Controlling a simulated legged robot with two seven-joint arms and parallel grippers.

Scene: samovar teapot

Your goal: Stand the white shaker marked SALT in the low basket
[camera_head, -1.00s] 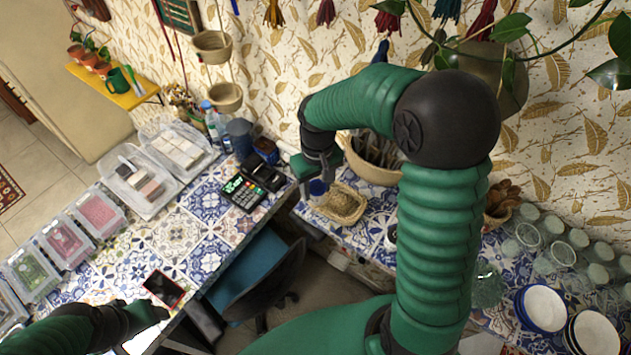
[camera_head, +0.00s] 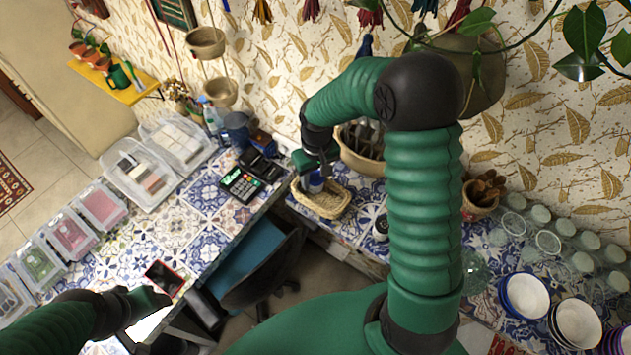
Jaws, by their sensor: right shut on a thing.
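The low basket (camera_head: 333,209) is a shallow woven tray on the blue-tiled counter at centre. My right gripper (camera_head: 315,172) is over its back left part, pointing down. It is shut on a small bluish-white thing (camera_head: 316,183), apparently the shaker, held roughly upright. The jaws hide most of it and I cannot read any marking. I cannot tell whether its bottom touches the basket floor. My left gripper (camera_head: 150,299) is low at the left, above the tiled table near a phone; its jaws are too unclear to judge.
A deeper basket with utensils (camera_head: 361,149) stands just behind and right of the low basket. A small white-and-dark round item (camera_head: 381,227) stands to its right, near my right arm.

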